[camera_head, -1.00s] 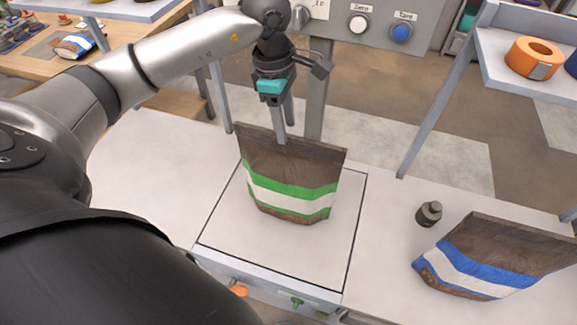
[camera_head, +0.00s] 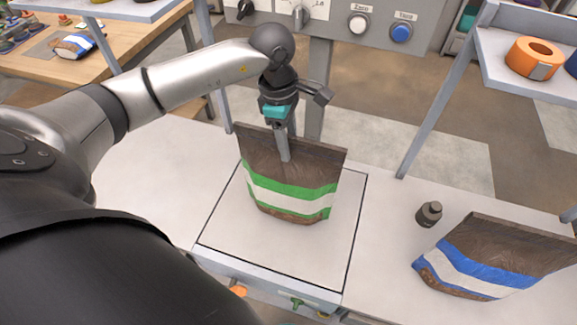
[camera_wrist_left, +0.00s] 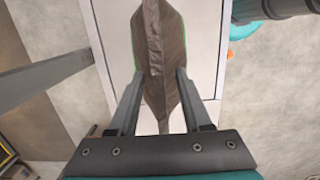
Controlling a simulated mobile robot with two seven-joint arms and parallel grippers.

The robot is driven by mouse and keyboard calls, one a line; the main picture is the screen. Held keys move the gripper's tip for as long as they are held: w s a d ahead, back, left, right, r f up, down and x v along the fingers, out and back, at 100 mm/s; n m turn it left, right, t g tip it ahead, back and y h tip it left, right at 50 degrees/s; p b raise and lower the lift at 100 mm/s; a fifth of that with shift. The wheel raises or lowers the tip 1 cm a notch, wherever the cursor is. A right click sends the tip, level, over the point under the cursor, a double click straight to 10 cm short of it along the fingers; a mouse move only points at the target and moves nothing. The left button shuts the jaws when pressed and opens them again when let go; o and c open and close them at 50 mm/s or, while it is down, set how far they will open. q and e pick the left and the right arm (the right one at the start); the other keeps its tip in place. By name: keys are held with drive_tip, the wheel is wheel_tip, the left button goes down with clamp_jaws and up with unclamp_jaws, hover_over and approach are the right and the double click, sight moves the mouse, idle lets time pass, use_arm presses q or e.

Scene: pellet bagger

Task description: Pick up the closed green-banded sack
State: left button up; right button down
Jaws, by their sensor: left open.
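The green-banded sack (camera_head: 288,190) stands upright on the square platform of the scale (camera_head: 335,248). It is brown with a green and white band, and its top edge looks closed. My left gripper (camera_head: 285,150) is over the sack's top edge, one finger showing in front of its near face. In the left wrist view the open fingers (camera_wrist_left: 156,100) lie on either side of the sack's top (camera_wrist_left: 158,50), with small gaps that I cannot judge exactly. My right gripper is not in view.
A blue-banded sack (camera_head: 490,258) stands on the table at right, with a small dark weight (camera_head: 429,213) beside it. A control panel (camera_head: 350,22) stands behind the scale on a post. A shelf with an orange tape roll (camera_head: 534,58) is at the upper right.

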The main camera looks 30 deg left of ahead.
use_arm(q)
drive_tip(key=shift+f, duration=0.15)
idle(0.3)
clamp_jaws()
idle(1.1)
